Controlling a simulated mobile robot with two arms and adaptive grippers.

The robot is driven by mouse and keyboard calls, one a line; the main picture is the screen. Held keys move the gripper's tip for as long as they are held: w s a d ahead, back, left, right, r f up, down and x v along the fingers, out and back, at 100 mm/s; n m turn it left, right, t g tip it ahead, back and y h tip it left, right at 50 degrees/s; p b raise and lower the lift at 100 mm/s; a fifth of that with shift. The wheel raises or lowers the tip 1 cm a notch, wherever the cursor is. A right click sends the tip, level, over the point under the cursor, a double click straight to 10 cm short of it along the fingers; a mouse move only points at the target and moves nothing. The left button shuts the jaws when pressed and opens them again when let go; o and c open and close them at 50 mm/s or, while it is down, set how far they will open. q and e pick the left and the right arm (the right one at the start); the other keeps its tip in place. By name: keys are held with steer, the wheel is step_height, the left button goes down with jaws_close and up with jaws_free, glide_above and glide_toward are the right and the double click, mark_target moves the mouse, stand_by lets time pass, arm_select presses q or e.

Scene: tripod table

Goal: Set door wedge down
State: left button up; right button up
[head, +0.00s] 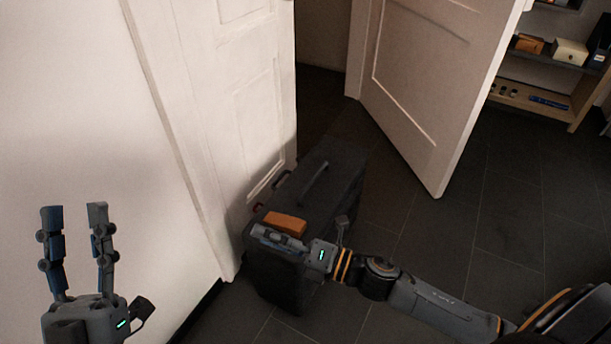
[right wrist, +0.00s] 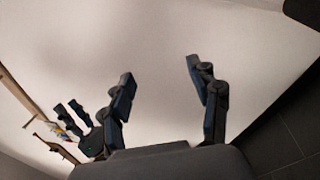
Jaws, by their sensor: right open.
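An orange block, which looks like the door wedge (head: 286,222), lies on the top of a dark suitcase-like case (head: 338,165). My right gripper (head: 262,236) is just in front of the wedge, over the case's near end. In the right wrist view its fingers (right wrist: 160,72) are spread with nothing between them, and the wedge does not show there. In the head view I cannot tell whether the gripper touches the wedge. My left gripper (head: 74,210) is at the lower left, fingers apart and empty; it also shows in the right wrist view (right wrist: 70,112).
The case stands on the dark tiled floor (head: 405,240), close to a white panelled door (head: 225,90) and the white wall (head: 75,110). Another white door (head: 430,80) stands ajar behind it. A shelf (head: 540,98) with boxes is at the upper right. Open floor lies to the right.

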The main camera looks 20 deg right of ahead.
steer(key=s+a+r+m+t, duration=0.1)
steer(key=s+r+m+t, duration=0.15)
steer(key=r+m, duration=0.45)
steer(key=s+a+r+m+t, duration=0.1)
steer(key=r+m+t, duration=0.3)
steer(key=r+m, duration=0.35)
steer(key=s+d+r+m+t+h, duration=0.3)
steer(key=d+r+m+t+h, duration=0.3)
steer(key=m, duration=0.8)
step_height(320, 180, up, 3)
steer(key=shift+s+r+h, duration=0.1)
steer(key=shift+s+h, duration=0.05)
steer(key=shift+h, duration=0.15)
steer(key=shift+a, duration=0.1)
